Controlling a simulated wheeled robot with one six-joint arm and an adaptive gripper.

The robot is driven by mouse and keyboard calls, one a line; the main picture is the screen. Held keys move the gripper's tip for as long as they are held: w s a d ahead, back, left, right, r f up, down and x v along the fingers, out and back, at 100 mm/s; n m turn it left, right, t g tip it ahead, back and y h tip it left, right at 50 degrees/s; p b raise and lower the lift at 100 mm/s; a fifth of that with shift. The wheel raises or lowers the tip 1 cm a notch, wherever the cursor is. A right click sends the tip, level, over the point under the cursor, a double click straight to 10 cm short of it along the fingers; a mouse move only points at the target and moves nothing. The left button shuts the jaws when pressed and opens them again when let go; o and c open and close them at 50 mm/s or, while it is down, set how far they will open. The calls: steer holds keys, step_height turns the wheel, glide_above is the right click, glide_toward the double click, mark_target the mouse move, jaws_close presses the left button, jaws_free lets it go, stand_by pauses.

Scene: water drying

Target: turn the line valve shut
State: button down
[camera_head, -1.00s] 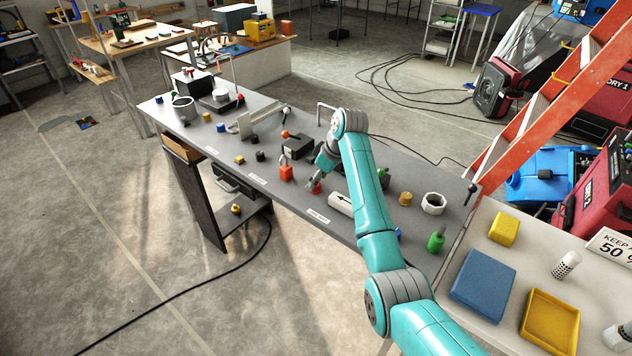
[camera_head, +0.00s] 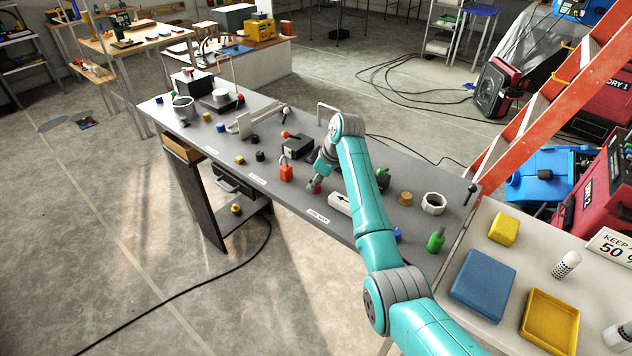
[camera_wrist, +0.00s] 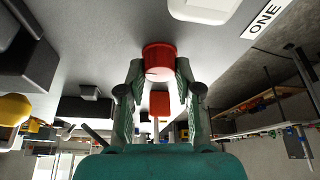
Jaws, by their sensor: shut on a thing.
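A short round red knob (camera_wrist: 158,60) is between the fingertips of my gripper (camera_wrist: 160,75) in the wrist view. The fingers touch it from both sides, and my gripper is shut on it. In the head view the red knob (camera_head: 317,190) shows only in part under my gripper (camera_head: 314,185), low over the grey bench. A white body with a black arrow (camera_head: 339,202) lies just right of it, partly behind my arm. The join between knob and white body is hidden, so I cannot tell how far the valve is turned.
An orange-red padlock-like block (camera_head: 286,173) stands close left of my gripper, with a black box (camera_head: 297,146) behind it. The grey bench (camera_head: 270,190) has some bare surface in front.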

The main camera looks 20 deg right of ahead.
steer(key=shift+n, duration=0.5)
steer(key=c, duration=0.8)
jaws_free()
steer(key=shift+r, duration=0.1)
steer(key=v, duration=1.1)
steer(key=shift+w+d+r, duration=0.1)
steer(key=shift+d+r, duration=0.1)
steer(key=shift+r, duration=0.2)
